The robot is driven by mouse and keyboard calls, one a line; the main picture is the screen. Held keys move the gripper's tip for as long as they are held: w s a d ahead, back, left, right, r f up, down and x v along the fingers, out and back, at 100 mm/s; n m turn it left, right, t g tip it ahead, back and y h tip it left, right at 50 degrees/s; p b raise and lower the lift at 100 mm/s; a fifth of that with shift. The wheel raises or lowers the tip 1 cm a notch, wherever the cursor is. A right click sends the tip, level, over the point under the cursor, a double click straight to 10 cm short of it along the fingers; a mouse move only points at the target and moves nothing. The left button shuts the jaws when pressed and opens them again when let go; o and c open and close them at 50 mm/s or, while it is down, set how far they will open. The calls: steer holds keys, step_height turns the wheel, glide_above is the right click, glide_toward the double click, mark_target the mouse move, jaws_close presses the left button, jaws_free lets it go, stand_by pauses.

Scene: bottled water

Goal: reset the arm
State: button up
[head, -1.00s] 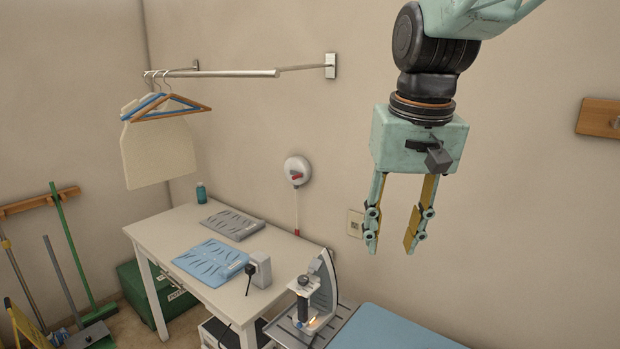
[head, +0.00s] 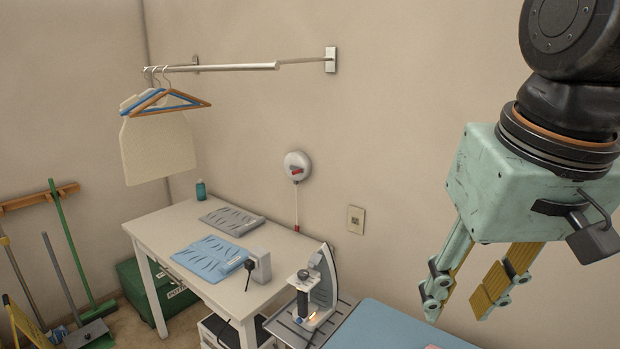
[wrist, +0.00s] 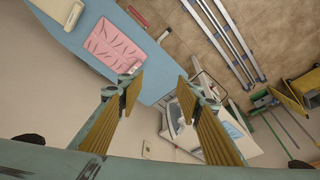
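My gripper (head: 462,296) hangs at the right side of the head view, fingers pointing down, in front of the bare wall. Its two yellow-padded fingers are apart with nothing between them. The wrist view also shows the open, empty gripper (wrist: 156,95), with the floor and furniture far below. A small teal bottle (head: 201,191) stands at the back of the white table (head: 150,232), far to the left of my gripper.
Folded grey cloth (head: 232,221) and blue cloth (head: 210,259) lie on the table. An iron (head: 318,285) stands beside a blue ironing board (head: 385,328). The wrist view shows folded pink cloth (wrist: 115,45) on the board. A wall rail (head: 225,68) holds hangers. Brooms (head: 75,250) stand left.

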steer(key=s+d+f+b, duration=0.1)
steer(key=s+f, duration=0.2)
steer(key=s, duration=0.6)
steer(key=shift+d+f+t, duration=0.2)
steer(key=shift+f+t, duration=0.1)
steer(key=shift+f, duration=0.05)
